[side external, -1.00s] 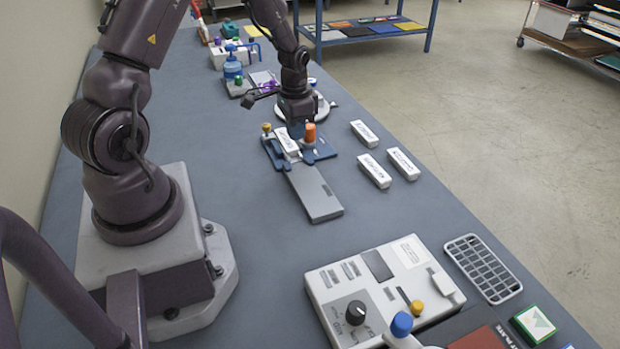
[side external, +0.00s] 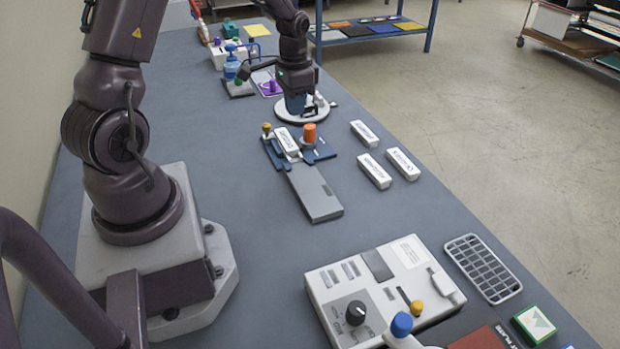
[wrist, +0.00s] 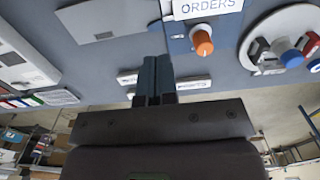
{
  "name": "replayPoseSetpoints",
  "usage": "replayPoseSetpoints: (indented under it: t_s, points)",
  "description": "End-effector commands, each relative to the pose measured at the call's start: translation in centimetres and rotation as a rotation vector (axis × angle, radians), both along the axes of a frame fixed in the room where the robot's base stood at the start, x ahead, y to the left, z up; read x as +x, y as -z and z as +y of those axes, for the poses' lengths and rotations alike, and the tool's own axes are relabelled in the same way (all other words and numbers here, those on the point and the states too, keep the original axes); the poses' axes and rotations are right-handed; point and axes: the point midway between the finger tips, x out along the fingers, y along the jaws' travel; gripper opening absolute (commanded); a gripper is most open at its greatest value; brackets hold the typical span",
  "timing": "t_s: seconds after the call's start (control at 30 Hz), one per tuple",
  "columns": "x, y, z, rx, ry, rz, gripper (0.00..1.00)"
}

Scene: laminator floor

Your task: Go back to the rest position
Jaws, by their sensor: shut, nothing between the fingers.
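My gripper (side external: 296,106) is shut and empty in the side external view. It hangs above the bench, beyond the blue fixture with the orange knob (side external: 309,131) and in front of the round white base (side external: 317,108). In the wrist view my gripper (wrist: 155,62) shows its two fingers together with nothing between them. The orange knob also shows there (wrist: 203,42), right of the fingers. A white labelled block (side external: 287,141) sits in the blue fixture, and its label "ORDERS" reads in the wrist view (wrist: 207,9).
Three white labelled blocks (side external: 374,171) lie right of the fixture. A grey plate (side external: 315,193) extends from it. A control box with knobs (side external: 380,285) and a grid tray (side external: 483,268) stand nearer.

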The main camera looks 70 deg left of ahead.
Motion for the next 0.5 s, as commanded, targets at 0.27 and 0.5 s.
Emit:
replayPoseSetpoints:
  t_s: [0.27, 0.5]
  points:
    - [0.0, 0.0, 0.0, -0.002, -0.022, 0.003, 0.0]
    - [-3.1, -2.6, -3.3, -0.019, -0.201, 0.058, 0.0]
